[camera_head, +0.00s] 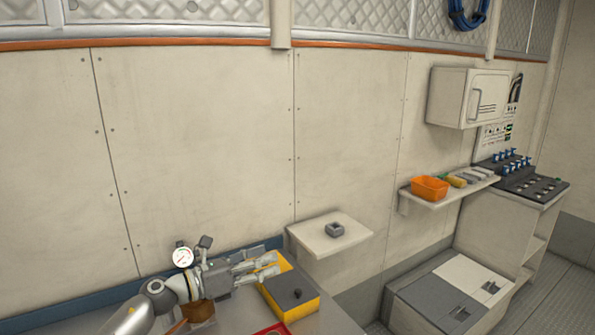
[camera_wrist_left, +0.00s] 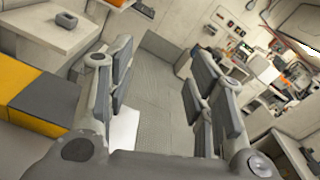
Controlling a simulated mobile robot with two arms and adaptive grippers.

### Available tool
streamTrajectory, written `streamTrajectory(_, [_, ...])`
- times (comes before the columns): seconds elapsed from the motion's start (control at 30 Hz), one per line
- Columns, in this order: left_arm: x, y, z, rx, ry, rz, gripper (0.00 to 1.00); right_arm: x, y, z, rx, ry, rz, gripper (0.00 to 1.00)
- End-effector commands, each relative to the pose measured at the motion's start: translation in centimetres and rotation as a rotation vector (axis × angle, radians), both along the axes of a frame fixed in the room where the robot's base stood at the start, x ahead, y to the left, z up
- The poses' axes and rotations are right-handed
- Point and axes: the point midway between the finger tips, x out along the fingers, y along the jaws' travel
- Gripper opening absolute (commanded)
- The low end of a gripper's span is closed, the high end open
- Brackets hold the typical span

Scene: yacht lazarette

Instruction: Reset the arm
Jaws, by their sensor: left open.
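My left arm comes in at the lower left of the head view. Its gripper (camera_head: 270,264) is open and points right, over or beside a yellow and dark grey box (camera_head: 290,291) on the bench. In the left wrist view the two fingers (camera_wrist_left: 160,95) stand wide apart, with nothing between them but the floor further off. The yellow and grey box (camera_wrist_left: 35,100) shows at the left of that view, apart from the fingers. My right gripper is not in view.
A gauge (camera_head: 183,256) stands behind my left wrist. A red tray edge (camera_head: 272,329) shows at the bottom. A small shelf (camera_head: 320,240) holds a grey block (camera_head: 334,230). Further right are a shelf with an orange bin (camera_head: 429,188), a wall cabinet (camera_head: 466,97) and a low locker (camera_head: 440,300).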

Motion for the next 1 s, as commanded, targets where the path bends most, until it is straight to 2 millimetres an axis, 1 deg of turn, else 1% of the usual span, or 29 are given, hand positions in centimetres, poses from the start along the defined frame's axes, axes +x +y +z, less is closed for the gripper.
streamTrajectory(0.03, [-0.7, -0.8, -0.1, -0.133, 0.063, 0.05, 0.49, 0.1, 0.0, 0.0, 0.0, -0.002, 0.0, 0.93])
streamTrajectory(0.1, [-1.2, -0.9, 0.2, -0.315, 0.155, 0.136, 0.49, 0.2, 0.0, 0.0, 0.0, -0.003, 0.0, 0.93])
streamTrajectory(0.17, [-1.7, -0.5, 0.1, -0.471, 0.245, 0.212, 0.49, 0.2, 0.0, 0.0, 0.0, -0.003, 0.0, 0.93])
streamTrajectory(0.2, [-2.0, 0.1, -0.2, -0.574, 0.31, 0.266, 0.49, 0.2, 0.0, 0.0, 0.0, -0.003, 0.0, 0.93])
streamTrajectory(0.27, [-2.7, 1.3, -1.0, -0.725, 0.412, 0.348, 0.49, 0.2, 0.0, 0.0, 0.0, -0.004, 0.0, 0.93])
streamTrajectory(0.37, [-4.1, 3.7, -3.3, -0.97, 0.594, 0.498, 0.49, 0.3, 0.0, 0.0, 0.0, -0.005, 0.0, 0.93])
streamTrajectory(0.47, [-6.5, 6.4, -6.7, -1.199, 0.782, 0.66, 0.49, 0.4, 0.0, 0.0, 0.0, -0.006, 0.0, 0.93])
streamTrajectory(0.5, [-7.7, 7.4, -8.3, -1.286, 0.859, 0.73, 0.49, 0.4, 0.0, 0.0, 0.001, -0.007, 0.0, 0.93])
streamTrajectory(0.57, [-9.9, 8.9, -10.8, -1.411, 0.973, 0.84, 0.49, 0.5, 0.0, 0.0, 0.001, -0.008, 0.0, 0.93])
streamTrajectory(0.6, [-11.6, 9.7, -12.6, -1.492, 1.05, 0.917, 0.49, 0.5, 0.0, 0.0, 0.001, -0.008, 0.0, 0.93])
streamTrajectory(0.67, [-14.5, 10.9, -15.2, -1.604, 1.161, 1.039, 0.49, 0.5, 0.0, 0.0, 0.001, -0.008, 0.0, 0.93])
streamTrajectory(0.7, [-16.7, 11.5, -16.8, -1.675, 1.233, 1.121, 0.49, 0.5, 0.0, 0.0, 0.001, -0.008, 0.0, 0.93])
streamTrajectory(0.77, [-20.0, 12.1, -19.0, -1.766, 1.33, 1.245, 0.49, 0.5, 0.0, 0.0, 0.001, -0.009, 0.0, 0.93])
streamTrajectory(0.8, [-22.1, 12.4, -20.1, -1.815, 1.384, 1.319, 0.49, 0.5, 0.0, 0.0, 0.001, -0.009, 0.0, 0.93])
streamTrajectory(0.87, [-25.0, 12.7, -21.5, -1.873, 1.453, 1.426, 0.49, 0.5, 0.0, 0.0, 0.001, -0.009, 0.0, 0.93])
streamTrajectory(0.9, [-26.8, 12.8, -22.2, -1.906, 1.492, 1.49, 0.49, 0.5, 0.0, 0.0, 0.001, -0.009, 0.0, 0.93])
streamTrajectory(1.0, [-30.8, 12.9, -23.5, -1.965, 1.571, 1.634, 0.49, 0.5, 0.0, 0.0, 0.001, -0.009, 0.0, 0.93])
